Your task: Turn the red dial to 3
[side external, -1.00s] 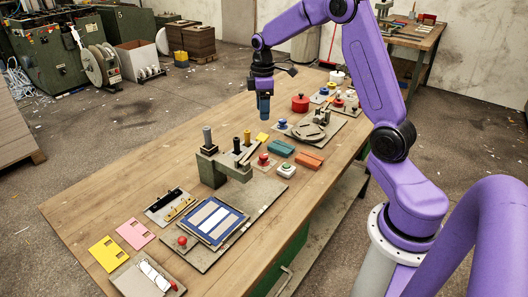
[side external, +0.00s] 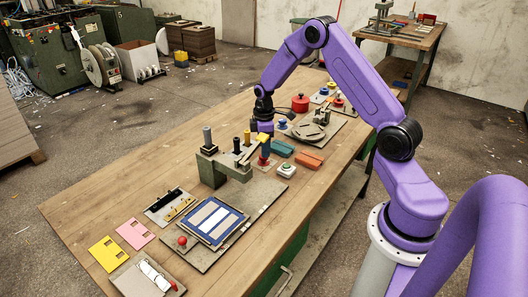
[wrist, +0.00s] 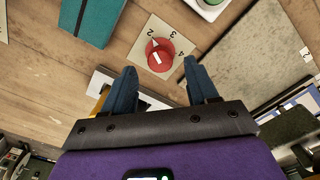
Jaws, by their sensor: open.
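The red dial (wrist: 162,44) is a round knob on a square beige plate (wrist: 143,42) marked 2, 3 and 4, with a short white mark on its top. Which number the mark points at is too small to tell for sure. My gripper (wrist: 160,68) is open and empty, its two blue fingers apart, with the dial showing between and just beyond the tips. In the side view my gripper (side external: 264,150) is low over the dial, pointing down, and largely hides it. I cannot tell whether the fingers touch the dial.
A teal block (side external: 281,148), an orange-brown block (side external: 310,158) and a green button on a white base (side external: 286,170) lie close by. A red pot (side external: 300,103) is farther back.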

